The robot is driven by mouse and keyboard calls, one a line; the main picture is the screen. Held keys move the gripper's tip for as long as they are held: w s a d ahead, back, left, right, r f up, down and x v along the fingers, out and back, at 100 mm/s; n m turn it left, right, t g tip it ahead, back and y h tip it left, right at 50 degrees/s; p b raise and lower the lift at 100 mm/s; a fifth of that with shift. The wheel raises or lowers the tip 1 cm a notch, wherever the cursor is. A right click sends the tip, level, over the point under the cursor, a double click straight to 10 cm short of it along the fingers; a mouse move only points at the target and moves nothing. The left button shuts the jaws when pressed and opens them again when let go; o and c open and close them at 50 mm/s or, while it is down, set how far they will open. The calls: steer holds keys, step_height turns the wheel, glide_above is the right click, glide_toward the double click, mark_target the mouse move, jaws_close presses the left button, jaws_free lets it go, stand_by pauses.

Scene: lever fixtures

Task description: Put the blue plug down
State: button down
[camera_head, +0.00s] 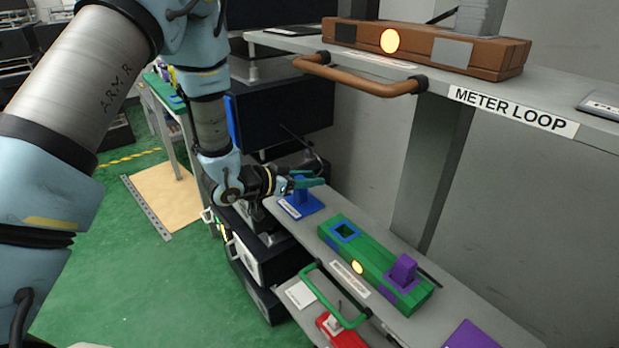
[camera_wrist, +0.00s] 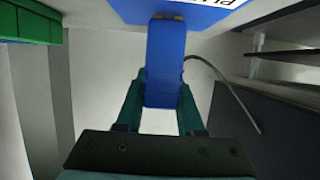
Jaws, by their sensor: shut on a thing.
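The blue plug (camera_wrist: 165,60) is upright between the green fingers of my gripper (camera_wrist: 160,108), which is shut on it. In the head view, my gripper (camera_head: 304,184) holds the plug (camera_head: 300,196) at the far left end of the lower shelf. A blue plate (camera_head: 305,208) with a white label lies directly under the plug. The plate also shows at the top of the wrist view (camera_wrist: 200,14), at the plug's far end. I cannot tell whether the plug's end rests on it.
A green block (camera_head: 375,263) on the same shelf has a blue-rimmed square opening (camera_head: 345,231) and a purple plug (camera_head: 403,268). A green handle (camera_head: 330,300) sticks out in front. The upper shelf, labelled METER LOOP (camera_head: 510,108), holds a brown block (camera_head: 425,48) and has a brown handle (camera_head: 360,78).

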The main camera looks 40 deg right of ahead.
steer(key=shift+f, duration=0.1)
steer(key=shift+f, duration=0.15)
steer(key=c, duration=0.5)
jaws_free()
